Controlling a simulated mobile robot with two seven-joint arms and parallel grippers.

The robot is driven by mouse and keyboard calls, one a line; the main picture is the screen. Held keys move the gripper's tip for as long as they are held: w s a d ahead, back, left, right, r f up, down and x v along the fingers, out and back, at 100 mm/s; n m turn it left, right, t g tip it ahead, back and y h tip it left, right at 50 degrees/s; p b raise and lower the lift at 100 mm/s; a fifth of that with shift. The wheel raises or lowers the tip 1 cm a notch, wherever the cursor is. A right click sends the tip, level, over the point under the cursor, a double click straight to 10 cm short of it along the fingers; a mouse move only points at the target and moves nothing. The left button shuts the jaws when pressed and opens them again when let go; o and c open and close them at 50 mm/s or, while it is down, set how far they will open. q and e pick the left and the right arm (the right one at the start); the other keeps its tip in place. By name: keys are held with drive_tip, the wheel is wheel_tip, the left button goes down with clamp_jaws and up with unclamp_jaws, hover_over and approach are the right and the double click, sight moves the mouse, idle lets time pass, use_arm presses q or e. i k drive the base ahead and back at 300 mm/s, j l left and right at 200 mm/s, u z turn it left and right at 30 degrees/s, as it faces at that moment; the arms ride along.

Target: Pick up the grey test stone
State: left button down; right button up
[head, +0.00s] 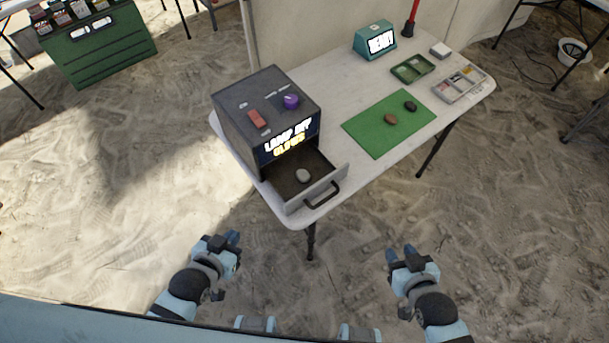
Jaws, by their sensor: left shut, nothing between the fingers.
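A light grey stone (303,175) lies in the open drawer (321,191) of a dark grey box (232,122) at the table's near left end. The drawer is pulled out toward me, with a black handle on its front. My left gripper (232,240) is shut and empty, low and to the left of the drawer, off the table. My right gripper (401,251) is to the right of and below the drawer, apart from everything; its finger gap is too small to make out.
The white table (350,172) holds a green mat (388,139) with a brown stone (390,118) and a dark stone (411,106). Behind are a green tray (413,68), a grey compartment tray (460,83) and a teal display (375,40). The box top has a red switch (257,118) and purple knob (291,101).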

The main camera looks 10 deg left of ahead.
sight(303, 175)
drive_tip(key=u, duration=0.4)
drive_tip(key=l+u, duration=0.15)
drive_tip(key=u, duration=0.6)
drive_tip(key=l+u, duration=0.15)
drive_tip(key=u, duration=0.25)
drive_tip(key=l+u, duration=0.4)
drive_tip(key=k+l+u, duration=0.2)
drive_tip(key=l+u, duration=0.25)
drive_tip(key=k+l, duration=0.15)
drive_tip(key=l, duration=0.25)
drive_tip(key=k+l+u, duration=0.1)
drive_tip(key=l, duration=0.25)
drive_tip(key=k+l, duration=0.25)
drive_tip(key=l, duration=0.15)
